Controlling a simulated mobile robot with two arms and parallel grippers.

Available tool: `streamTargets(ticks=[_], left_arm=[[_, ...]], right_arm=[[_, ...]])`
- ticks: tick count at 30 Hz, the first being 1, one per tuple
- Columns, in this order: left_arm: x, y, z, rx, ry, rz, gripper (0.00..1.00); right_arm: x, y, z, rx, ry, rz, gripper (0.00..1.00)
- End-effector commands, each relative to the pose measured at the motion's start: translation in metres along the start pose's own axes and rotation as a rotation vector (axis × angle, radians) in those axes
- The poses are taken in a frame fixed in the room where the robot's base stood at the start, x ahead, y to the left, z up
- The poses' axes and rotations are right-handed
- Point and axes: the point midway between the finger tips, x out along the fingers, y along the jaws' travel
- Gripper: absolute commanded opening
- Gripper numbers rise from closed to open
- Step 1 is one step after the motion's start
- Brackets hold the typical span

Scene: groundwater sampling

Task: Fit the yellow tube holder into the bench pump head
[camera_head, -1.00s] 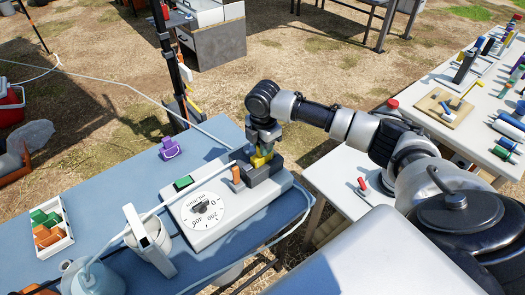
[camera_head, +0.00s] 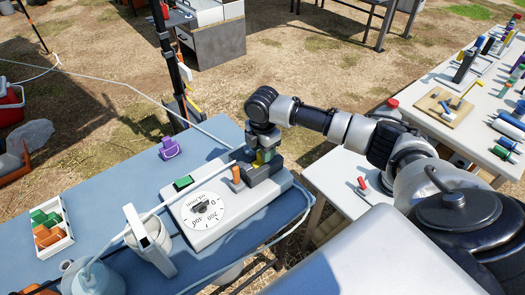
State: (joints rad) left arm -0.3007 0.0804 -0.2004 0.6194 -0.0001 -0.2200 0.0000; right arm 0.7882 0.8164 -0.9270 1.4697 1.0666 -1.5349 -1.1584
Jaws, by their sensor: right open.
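The bench pump (camera_head: 222,205) is a pale box with a round white dial on the blue table, and its dark grey pump head (camera_head: 262,173) sits at its far right end. The yellow tube holder (camera_head: 258,160) shows only as a small patch at the pump head, mostly hidden by my right gripper. My right gripper (camera_head: 264,152) points down, open, right over the head and around or against the holder. I cannot tell how deep the holder sits or whether the fingers touch it. My left gripper is out of view.
An orange peg (camera_head: 236,174) stands close left of the head, by a pale tube. A purple holder (camera_head: 169,148) stands behind on the table.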

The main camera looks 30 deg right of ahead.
Motion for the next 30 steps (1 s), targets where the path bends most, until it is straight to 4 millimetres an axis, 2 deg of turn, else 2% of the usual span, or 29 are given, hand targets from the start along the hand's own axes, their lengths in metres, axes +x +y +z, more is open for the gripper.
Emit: streamTargets(ticks=[9,15,21,30], left_arm=[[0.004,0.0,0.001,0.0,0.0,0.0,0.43],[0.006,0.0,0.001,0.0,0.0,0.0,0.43],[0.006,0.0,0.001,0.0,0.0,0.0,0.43],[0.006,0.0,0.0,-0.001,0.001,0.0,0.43]], right_arm=[[-0.066,0.001,0.0,0.0,0.0,0.004,0.46],[-0.098,0.001,0.0,-0.001,0.0,0.002,0.46],[-0.11,0.0,0.0,0.001,0.0,-0.001,0.46],[-0.111,0.0,0.0,0.001,0.0,-0.001,0.46]])
